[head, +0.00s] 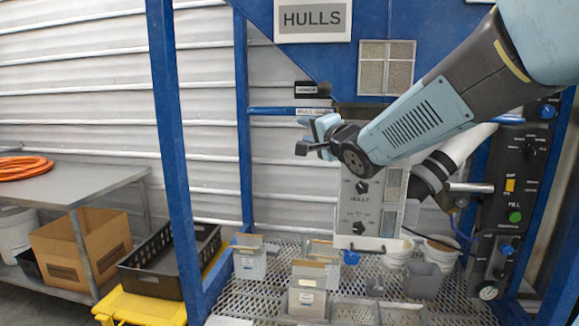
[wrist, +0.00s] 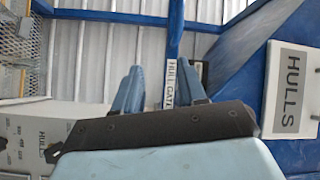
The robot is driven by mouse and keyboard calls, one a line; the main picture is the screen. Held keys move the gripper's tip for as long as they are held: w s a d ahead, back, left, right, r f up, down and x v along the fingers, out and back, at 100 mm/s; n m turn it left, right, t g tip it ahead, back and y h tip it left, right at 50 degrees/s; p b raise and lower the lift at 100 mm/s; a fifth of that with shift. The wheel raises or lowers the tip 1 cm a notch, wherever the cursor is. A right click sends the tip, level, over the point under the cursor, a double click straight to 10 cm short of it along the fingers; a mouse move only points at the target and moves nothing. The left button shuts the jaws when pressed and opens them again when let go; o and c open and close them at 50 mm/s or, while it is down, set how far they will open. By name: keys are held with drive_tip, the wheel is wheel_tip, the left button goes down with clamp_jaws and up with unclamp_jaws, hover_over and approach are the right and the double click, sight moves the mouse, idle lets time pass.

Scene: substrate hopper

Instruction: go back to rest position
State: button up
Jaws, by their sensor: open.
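My gripper (head: 312,136) is raised in front of the blue hopper frame in the head view, at the end of my arm reaching in from the upper right. Its jaws point left. In the wrist view my gripper (wrist: 157,90) shows two blue fingers spread apart, with a gap between them and nothing held. Behind that gap is a blue bar with a HULL GATE label (wrist: 171,82). The grey HULLS control panel (head: 362,195) with dark knobs is below and right of my gripper, partly hidden by my arm.
Blue posts (head: 172,150) flank the hopper. Grey bins (head: 250,262) and white buckets (head: 436,252) stand on the mesh platform below. A dark control box (head: 515,190) is at right. A black crate (head: 168,262) and a cardboard box (head: 80,248) are at left.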

drive_tip(key=s+d+f+n+g+h, duration=0.1)
drive_tip(key=s+d+f+g+h, duration=0.1)
drive_tip(key=s+d+f+h, duration=0.3)
drive_tip(key=s+d+f+n+g+h, duration=0.1)
drive_tip(key=s+d+n+h, duration=0.2)
drive_tip(key=d, duration=0.5)
drive_tip(key=s+d+f+n+g, duration=0.2)
drive_tip(key=s+f+g, duration=0.1)
drive_tip(key=s, duration=0.7)
drive_tip(key=s+d+f+n+g, duration=0.3)
drive_tip(key=s+f+g, duration=0.1)
drive_tip(key=s, duration=0.5)
drive_tip(key=shift+s+f+g, duration=0.3)
drive_tip(key=shift+s+f, duration=0.05)
drive_tip(key=shift+f, duration=0.2)
